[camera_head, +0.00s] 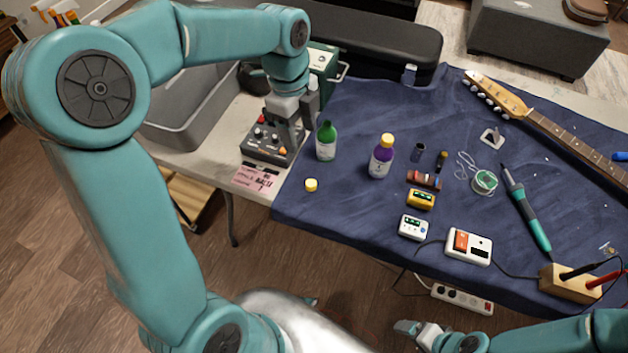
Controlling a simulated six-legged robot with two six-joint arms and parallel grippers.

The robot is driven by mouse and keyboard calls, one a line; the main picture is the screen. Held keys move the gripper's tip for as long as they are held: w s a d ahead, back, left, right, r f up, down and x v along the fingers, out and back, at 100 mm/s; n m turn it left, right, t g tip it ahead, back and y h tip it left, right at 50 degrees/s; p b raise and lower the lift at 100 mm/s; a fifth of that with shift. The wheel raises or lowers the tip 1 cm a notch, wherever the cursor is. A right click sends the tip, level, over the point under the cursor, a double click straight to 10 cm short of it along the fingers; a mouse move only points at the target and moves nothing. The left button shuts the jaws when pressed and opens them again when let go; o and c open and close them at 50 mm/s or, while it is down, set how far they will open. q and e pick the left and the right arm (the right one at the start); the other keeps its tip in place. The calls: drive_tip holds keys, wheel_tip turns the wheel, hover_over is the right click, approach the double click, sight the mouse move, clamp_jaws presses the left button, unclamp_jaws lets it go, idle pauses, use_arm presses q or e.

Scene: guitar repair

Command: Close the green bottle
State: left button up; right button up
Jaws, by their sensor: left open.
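The green bottle (326,142) stands upright on the blue cloth near its left edge, with no yellow cap on its top. A small yellow cap (311,185) lies on the cloth in front of it, near the cloth's left corner. My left gripper (292,132) is open and points down just left of the green bottle, over or in front of the dark pedal; I see nothing between its fingers. My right gripper (404,328) shows at the bottom, below the table's front edge; its finger gap is unclear.
A purple bottle (381,157) with a yellow cap stands right of the green one. A dark pedal (268,142) with knobs sits to the left. Small devices, a solder spool (484,182), a soldering iron (527,210) and a guitar neck (560,133) lie to the right. Cloth between the bottles is clear.

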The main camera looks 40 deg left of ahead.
use_arm(q)
drive_tip(key=b, duration=0.1)
hover_over(311, 183)
drive_tip(key=a, duration=0.1)
drive_tip(key=f, duration=1)
drive_tip(key=shift+s+a+f, duration=0.1)
drive_tip(key=shift+s+f, duration=0.15)
drive_tip(key=shift+w+f, duration=0.1)
drive_tip(key=shift+f, duration=0.2)
drive_tip(key=f, duration=0.2)
drive_tip(key=d+f, duration=0.1)
drive_tip(key=f, duration=0.2)
drive_tip(key=shift+w, duration=0.15)
clamp_jaws()
